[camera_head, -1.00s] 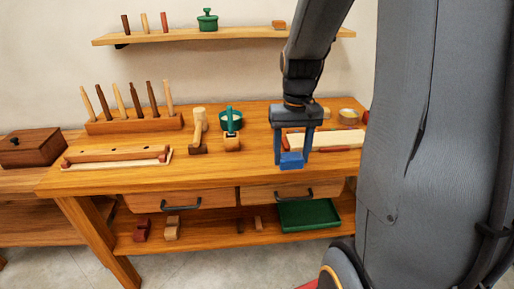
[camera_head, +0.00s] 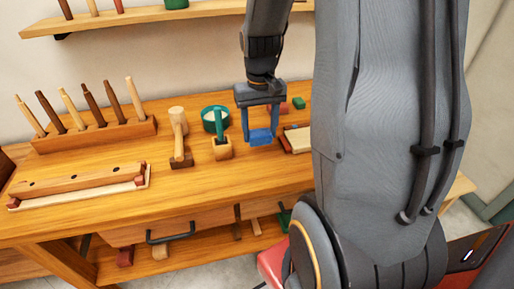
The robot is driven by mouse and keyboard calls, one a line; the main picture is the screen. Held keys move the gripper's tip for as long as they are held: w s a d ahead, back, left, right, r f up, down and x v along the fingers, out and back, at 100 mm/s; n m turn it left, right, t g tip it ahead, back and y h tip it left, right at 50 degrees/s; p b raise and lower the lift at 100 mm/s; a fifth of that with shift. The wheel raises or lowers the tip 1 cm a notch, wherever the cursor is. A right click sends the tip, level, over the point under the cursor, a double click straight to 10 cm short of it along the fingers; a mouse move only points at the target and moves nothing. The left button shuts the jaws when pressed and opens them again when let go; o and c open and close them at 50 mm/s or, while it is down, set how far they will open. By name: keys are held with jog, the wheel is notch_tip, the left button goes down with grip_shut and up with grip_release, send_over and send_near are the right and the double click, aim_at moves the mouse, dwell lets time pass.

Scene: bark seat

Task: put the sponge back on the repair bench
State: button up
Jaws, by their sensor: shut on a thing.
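The blue sponge (camera_head: 260,137) is between the fingers of my gripper (camera_head: 261,134), which is shut on it. My arm hides the right part of the bench.
A rack of upright tools (camera_head: 95,132) and a long wooden fixture (camera_head: 80,183) are further left. A pale board (camera_head: 298,138) lies right. The front middle of the bench is clear.

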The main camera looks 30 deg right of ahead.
aim_at(260, 133)
jog(key=shift+f+p, duration=0.6)
jog(key=shift+f, duration=2.85)
jog(key=shift+f, duration=0.1)
jog(key=o, duration=0.9)
jog(key=shift+o, duration=0.2)
notch_tip(260, 133, up, 12)
jog(key=shift+f+b, duration=0.1)
jog(key=shift+b, duration=1.1)
jog(key=s+a+f+n, duration=0.1)
jog(key=s+a, duration=0.1)
jog(key=a, duration=0.2)
jog(key=s+a+f+n, duration=0.1)
jog(key=s+a+f, duration=0.1)
jog(key=s+a, duration=0.1)
jog(key=s+a+f+n+t, duration=0.1)
jog(key=s+a, duration=0.1)
jog(key=a, duration=0.4)
jog(key=shift+s+f, duration=0.25)
jog(key=shift+f, duration=0.15)
jog(key=shift+d, duration=0.1)
